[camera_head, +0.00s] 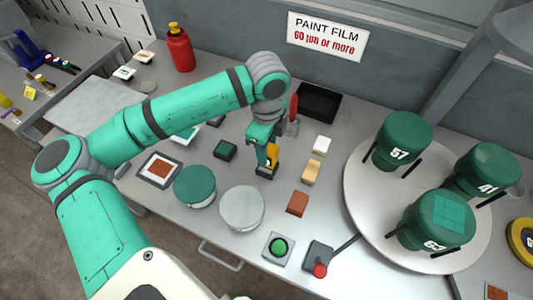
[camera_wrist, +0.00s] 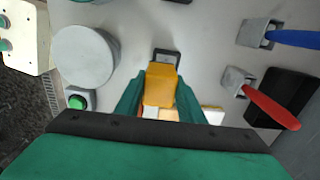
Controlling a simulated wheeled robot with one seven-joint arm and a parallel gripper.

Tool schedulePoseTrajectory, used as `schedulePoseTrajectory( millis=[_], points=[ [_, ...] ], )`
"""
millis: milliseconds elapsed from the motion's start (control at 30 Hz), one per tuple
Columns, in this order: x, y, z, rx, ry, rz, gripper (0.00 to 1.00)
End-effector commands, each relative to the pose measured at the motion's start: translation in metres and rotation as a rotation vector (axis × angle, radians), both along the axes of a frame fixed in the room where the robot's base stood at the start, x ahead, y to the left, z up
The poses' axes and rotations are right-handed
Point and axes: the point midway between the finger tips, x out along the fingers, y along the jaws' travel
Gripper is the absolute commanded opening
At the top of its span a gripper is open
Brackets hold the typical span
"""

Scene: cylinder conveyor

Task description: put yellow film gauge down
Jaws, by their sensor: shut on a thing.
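The yellow film gauge (camera_head: 272,155) is upright between the fingers of my gripper (camera_head: 266,158), in the middle of the grey table. Its dark foot (camera_head: 266,171) is at or just above the table top; I cannot tell if it touches. In the wrist view my gripper (camera_wrist: 160,92) is shut on the yellow gauge body (camera_wrist: 160,85), and a dark square end (camera_wrist: 166,56) sticks out beyond it.
A grey disc (camera_head: 242,208) and a green-topped can (camera_head: 195,186) stand at the front left. White, tan and brown blocks (camera_head: 298,203) lie to the right. A round turntable (camera_head: 365,205) carries green numbered cylinders (camera_head: 400,140). A red-handled tool (camera_head: 293,115) and a black tray (camera_head: 318,103) are behind.

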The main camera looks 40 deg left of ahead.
Motion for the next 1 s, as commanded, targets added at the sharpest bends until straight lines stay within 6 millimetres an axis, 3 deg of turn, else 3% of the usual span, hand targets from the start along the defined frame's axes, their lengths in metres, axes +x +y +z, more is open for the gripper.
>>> schedulePoseTrajectory(
  millis=[267, 500, 900, 933, 1000],
  points=[
    [0.009, 0.008, -0.015, 0.0, 0.001, 0.001, 0.17],
    [0.009, 0.008, -0.044, 0.0, -0.001, 0.001, 0.17],
    [0.009, 0.008, -0.049, -0.002, 0.0, 0.001, 0.17],
    [0.009, 0.008, -0.048, -0.001, -0.001, 0.001, 0.42],
    [0.009, 0.008, -0.048, -0.001, -0.001, 0.001, 0.54]
  ],
)
